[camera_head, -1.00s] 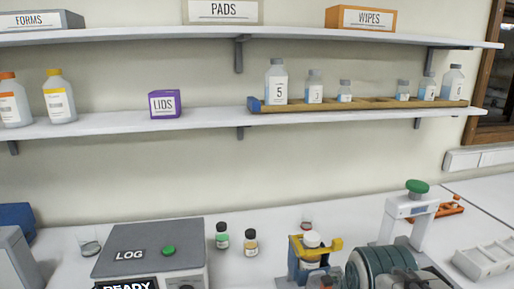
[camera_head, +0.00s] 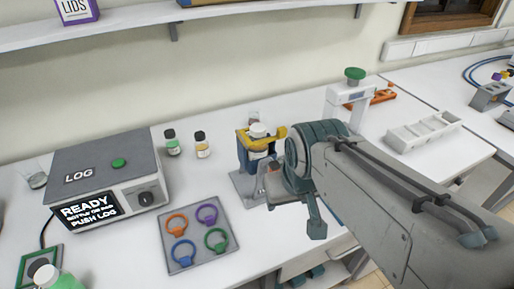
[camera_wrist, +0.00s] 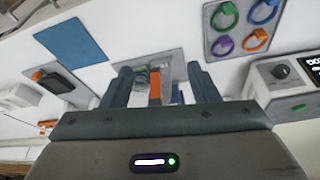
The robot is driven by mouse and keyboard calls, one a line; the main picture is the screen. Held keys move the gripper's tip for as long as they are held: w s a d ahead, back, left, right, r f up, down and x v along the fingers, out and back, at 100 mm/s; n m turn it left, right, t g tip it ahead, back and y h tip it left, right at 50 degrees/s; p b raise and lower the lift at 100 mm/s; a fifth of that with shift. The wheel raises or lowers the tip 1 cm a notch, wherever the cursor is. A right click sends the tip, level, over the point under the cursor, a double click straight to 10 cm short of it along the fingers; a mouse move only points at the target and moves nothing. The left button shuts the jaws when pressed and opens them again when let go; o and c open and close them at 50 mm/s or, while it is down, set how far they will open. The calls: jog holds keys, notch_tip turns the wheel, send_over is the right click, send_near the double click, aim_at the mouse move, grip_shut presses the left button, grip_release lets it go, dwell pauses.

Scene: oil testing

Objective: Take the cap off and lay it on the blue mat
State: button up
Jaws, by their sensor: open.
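A bottle with a white cap (camera_head: 258,130) stands upright in a blue holder (camera_head: 249,155) with a yellow clamp part (camera_head: 279,132) at its top, in the head view. The cap is on the bottle. My gripper (camera_wrist: 160,85) is open, with its two dark fingers apart in the wrist view. In the head view my gripper is just right of the holder, partly covering its base. An orange upright piece and a clear object show between the fingers, but I cannot tell what they are. The blue mat (camera_wrist: 70,43) lies flat and bare at upper left in the wrist view.
A grey box with a LOG button (camera_head: 119,163) stands left. A grey plate with coloured rings (camera_head: 196,262) lies in front. Two small bottles (camera_head: 172,143) stand behind. A white stand with a green top (camera_head: 354,76) and a white rack (camera_head: 424,131) are right.

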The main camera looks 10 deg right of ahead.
jog(key=shift+o, duration=1.3)
jog(key=w+a+r+n+g+h+b, duration=0.25)
jog(key=w+r+n, duration=0.75)
jog(key=w, duration=0.5)
jog(key=n+g+y+b, duration=0.1)
jog(key=n+b, duration=0.3)
jog(key=n, duration=0.4)
send_over(258, 127)
jog(key=a, duration=0.1)
notch_tip(258, 127, down, 4)
jog(key=shift+s+f, duration=0.1)
jog(key=shift+d+f, duration=0.2)
jog(key=shift+f, duration=1.35)
jog(key=shift+d+f, duration=0.15)
jog(key=shift+f, duration=1.4)
jog(key=c, duration=1.1)
